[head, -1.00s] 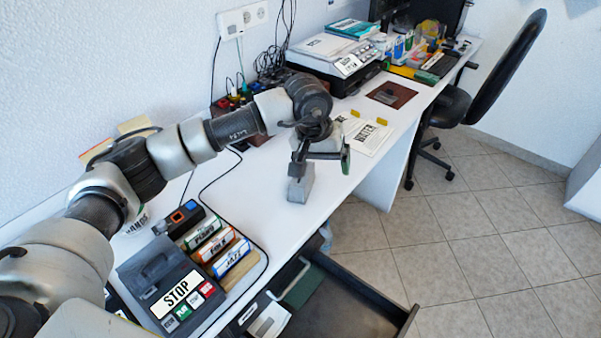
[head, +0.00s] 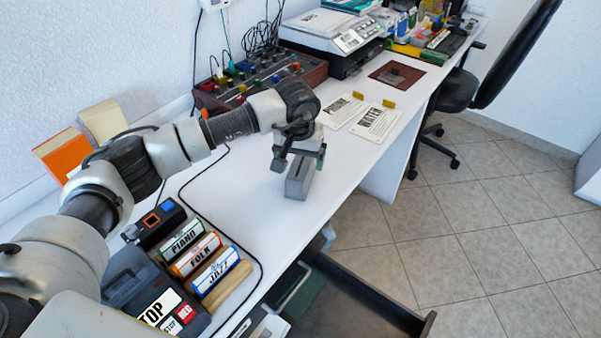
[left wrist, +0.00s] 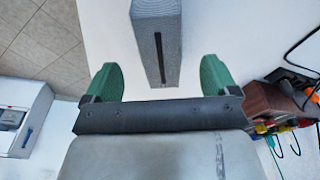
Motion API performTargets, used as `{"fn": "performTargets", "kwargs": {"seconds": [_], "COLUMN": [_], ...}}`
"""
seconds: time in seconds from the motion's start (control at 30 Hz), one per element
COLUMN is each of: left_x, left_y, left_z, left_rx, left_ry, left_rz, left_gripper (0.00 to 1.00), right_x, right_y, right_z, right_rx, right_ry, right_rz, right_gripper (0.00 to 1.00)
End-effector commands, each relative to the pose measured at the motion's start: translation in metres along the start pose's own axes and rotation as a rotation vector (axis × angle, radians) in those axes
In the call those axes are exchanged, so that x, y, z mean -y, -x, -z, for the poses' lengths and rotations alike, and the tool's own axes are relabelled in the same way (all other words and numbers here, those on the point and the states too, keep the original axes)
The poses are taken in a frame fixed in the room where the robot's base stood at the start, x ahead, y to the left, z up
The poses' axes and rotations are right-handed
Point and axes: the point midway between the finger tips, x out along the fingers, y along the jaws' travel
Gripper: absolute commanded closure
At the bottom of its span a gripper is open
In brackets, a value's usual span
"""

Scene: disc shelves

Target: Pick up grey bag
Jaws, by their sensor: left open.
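The grey bag (head: 297,187) stands on the white desk near its front edge, in the middle of the head view. It looks like a small upright grey block with a dark slit along its top. It also shows in the left wrist view (left wrist: 153,45), at the top centre. My left gripper (head: 299,160) is open and empty, right at the bag in the head view. In the left wrist view its green-padded fingertips (left wrist: 159,76) are spread, one to each side of the bag's line, with the near end of the bag between their tips. Contact is not visible. My right gripper is not in view.
An open drawer (head: 365,300) juts out below the desk. Piano, Folk and Jazz boxes (head: 197,258) and a dark device lie nearer. A control box with knobs (head: 262,80) stands at the wall; Phone and Water cards (head: 375,122) lie beyond the bag. A black cable crosses the desk.

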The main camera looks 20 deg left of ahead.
Motion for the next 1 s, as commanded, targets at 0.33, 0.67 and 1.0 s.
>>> {"fn": "performTargets", "kwargs": {"seconds": [0.33, 0.67, 1.0], "left_x": [0.000, 0.001, 0.001], "left_y": [-0.046, -0.054, -0.053], "left_z": [0.003, 0.003, 0.003], "left_rx": [0.001, -0.002, -0.002], "left_ry": [0.001, 0.001, 0.000], "left_rz": [-0.001, -0.001, -0.001], "left_gripper": [0.12, 0.12, 0.64], "right_x": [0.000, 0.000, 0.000], "right_y": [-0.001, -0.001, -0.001], "right_z": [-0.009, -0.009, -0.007], "right_rx": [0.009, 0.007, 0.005], "right_ry": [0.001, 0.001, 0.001], "right_rz": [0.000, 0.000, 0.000], "right_gripper": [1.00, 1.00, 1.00]}}
